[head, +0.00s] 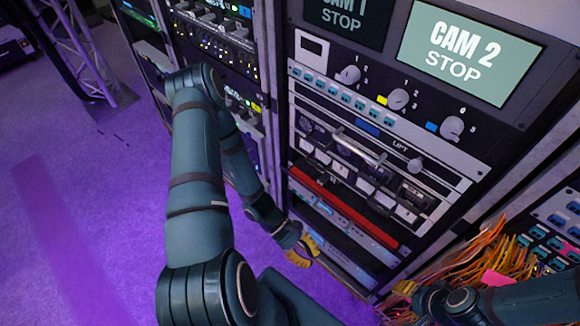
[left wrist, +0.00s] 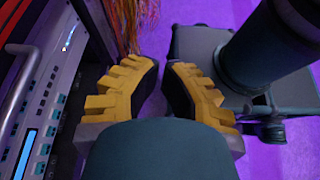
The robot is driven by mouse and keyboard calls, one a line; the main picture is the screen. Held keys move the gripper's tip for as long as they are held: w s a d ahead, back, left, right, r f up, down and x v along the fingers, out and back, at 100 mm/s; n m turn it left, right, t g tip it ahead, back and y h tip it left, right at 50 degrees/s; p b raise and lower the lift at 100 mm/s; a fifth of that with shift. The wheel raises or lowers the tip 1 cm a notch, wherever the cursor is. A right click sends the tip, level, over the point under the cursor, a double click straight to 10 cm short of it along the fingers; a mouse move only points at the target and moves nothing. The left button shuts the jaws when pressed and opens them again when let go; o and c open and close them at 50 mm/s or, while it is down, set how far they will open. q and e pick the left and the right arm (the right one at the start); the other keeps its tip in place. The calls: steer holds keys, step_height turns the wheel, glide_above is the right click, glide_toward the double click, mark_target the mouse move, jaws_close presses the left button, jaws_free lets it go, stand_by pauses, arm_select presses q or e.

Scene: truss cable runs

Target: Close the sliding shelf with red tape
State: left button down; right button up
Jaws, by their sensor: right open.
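The shelf with red tape shows as a long red strip (head: 345,207) low in the middle rack, under a unit with handles. How far it stands out is hard to tell. A sliver of red (left wrist: 14,62) shows at the left edge of the left wrist view. My left gripper (head: 303,250) has yellow fingers and is low in front of the rack, below and left of the red strip. In the left wrist view its fingers (left wrist: 163,68) are apart with nothing between them. My right gripper (head: 405,288) is mostly hidden at lower right, with a bit of yellow showing.
A control panel with knobs (head: 398,99) and a CAM 2 screen (head: 470,50) is above the shelf. Orange cables (head: 480,262) hang at lower right, near my right arm. Another rack (head: 215,40) stands at left. The purple floor (head: 80,220) is clear at left.

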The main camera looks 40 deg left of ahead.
arm_select(q)
steer(key=w+a+n+t, duration=0.4)
steer(key=a+n+t, duration=0.3)
steer(key=t, duration=0.1)
steer(key=n+t+y, duration=1)
steer(key=n+y, duration=0.1)
glide_toward(281, 168)
steer(key=w, duration=0.2)
steer(key=w+b, duration=0.1)
steer(key=w, duration=0.2)
steer(key=w+b, duration=0.1)
steer(key=w, duration=0.2)
steer(key=shift+d, duration=0.35)
steer(key=shift+w, duration=0.1)
steer(key=shift+w+d, duration=0.15)
steer(key=shift+w, duration=1.2)
steer(key=shift+s, duration=0.15)
